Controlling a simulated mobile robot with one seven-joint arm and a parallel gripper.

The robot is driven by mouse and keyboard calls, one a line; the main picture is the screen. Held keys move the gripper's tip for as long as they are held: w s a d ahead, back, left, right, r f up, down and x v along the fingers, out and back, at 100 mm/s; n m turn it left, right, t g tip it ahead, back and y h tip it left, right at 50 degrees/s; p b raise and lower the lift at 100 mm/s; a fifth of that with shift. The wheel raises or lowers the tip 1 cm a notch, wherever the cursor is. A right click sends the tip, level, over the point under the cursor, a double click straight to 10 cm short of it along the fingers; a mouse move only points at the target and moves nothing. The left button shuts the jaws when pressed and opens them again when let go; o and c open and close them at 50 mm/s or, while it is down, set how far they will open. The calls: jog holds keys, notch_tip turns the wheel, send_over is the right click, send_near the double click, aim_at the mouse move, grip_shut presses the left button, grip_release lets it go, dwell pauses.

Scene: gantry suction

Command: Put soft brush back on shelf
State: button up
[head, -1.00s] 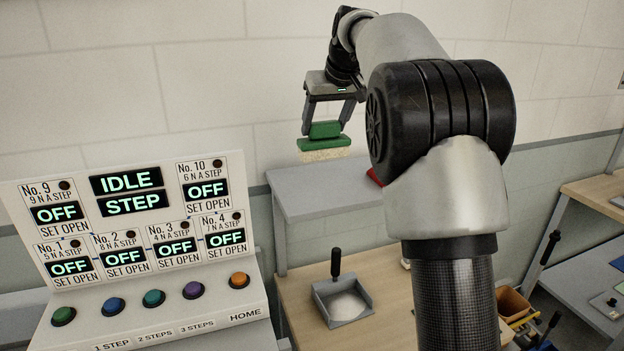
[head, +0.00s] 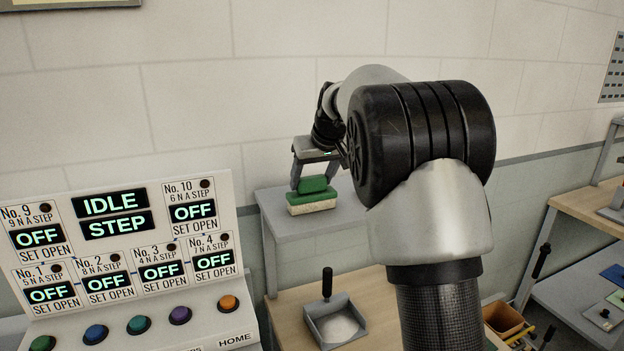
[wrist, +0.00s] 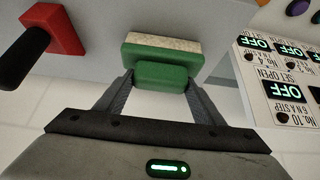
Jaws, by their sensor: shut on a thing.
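The soft brush (head: 313,196) has a green body and handle with pale bristles facing down. My gripper (head: 315,180) is shut on its green handle. In the head view the brush is level at the grey shelf (head: 272,225), over its left part; I cannot tell whether the bristles touch the surface. The wrist view shows the brush (wrist: 163,62) between my two fingers (wrist: 160,85), with the grey shelf (wrist: 100,65) behind it.
A red block with a black handle (wrist: 62,28) is on the shelf, beside the brush in the wrist view. A grey dustpan (head: 335,318) with pale powder sits on the wooden table below. A control panel (head: 125,265) stands at left.

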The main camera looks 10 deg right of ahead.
jog(key=shift+f, duration=0.1)
jog(key=o, duration=1.4)
